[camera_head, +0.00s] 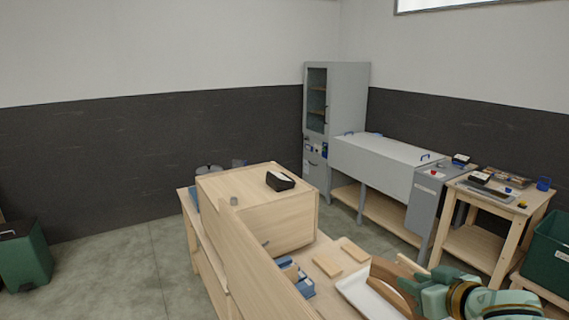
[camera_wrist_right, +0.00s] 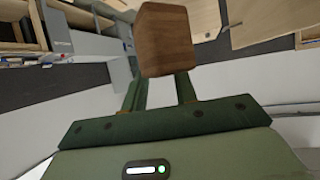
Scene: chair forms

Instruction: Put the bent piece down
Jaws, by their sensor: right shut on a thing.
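The bent piece (camera_head: 394,284) is a brown, curved strip of wood at the lower right of the head view. My right gripper (camera_head: 420,288) is shut on it. In the right wrist view, the end of the bent piece (camera_wrist_right: 166,38) shows as a brown block between the two green fingers of the right gripper (camera_wrist_right: 158,85). In the head view, the piece overlaps a white tray (camera_head: 352,284); I cannot tell whether it touches the tray. My left gripper is not in view.
The wooden bench also bears two light wood blocks (camera_head: 327,264), blue items (camera_head: 292,272) and a large wooden box (camera_head: 270,211) with a black device (camera_head: 281,181) on top. A grey chest (camera_head: 385,161), a side table (camera_head: 470,233) and a green bin (camera_head: 548,250) stand at the right.

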